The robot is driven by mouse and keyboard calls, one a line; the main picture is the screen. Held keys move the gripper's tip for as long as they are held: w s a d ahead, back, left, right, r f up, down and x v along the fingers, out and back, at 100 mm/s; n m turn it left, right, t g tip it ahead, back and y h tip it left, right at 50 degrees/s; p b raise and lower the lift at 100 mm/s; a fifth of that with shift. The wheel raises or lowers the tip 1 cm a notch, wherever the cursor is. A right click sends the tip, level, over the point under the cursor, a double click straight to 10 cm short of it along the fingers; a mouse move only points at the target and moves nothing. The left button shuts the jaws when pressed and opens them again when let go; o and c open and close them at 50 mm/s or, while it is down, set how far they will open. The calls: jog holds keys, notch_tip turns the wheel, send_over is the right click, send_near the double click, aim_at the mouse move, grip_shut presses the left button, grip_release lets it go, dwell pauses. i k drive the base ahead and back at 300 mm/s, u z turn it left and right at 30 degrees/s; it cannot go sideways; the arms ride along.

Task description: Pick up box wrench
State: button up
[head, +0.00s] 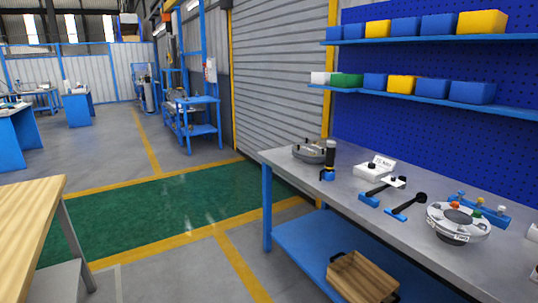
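Two dark hand tools lie on the grey workbench (345,178) at the right of the head view. The nearer tool (408,206) has a round black head at its right end and a blue piece at its left end. The farther tool (378,189) has a dark shaft, a white part at its right end and a blue piece at its left. I cannot tell surely which is the box wrench; the nearer one's round head looks closest to it. A round grey flanged part (458,223) with coloured knobs sits to their right. My gripper is not in view.
A dark upright cylinder (330,152), a round grey fixture (312,151) and a white labelled box (370,171) stand farther along the bench. A blue rack (485,210) is behind the flanged part. A wooden crate (362,277) is on the lower shelf. Open floor (165,212) lies left.

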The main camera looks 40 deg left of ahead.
aim_at(421, 197)
jog(key=u, duration=0.95)
jog(key=i, duration=1.6)
jog(key=z, duration=0.95)
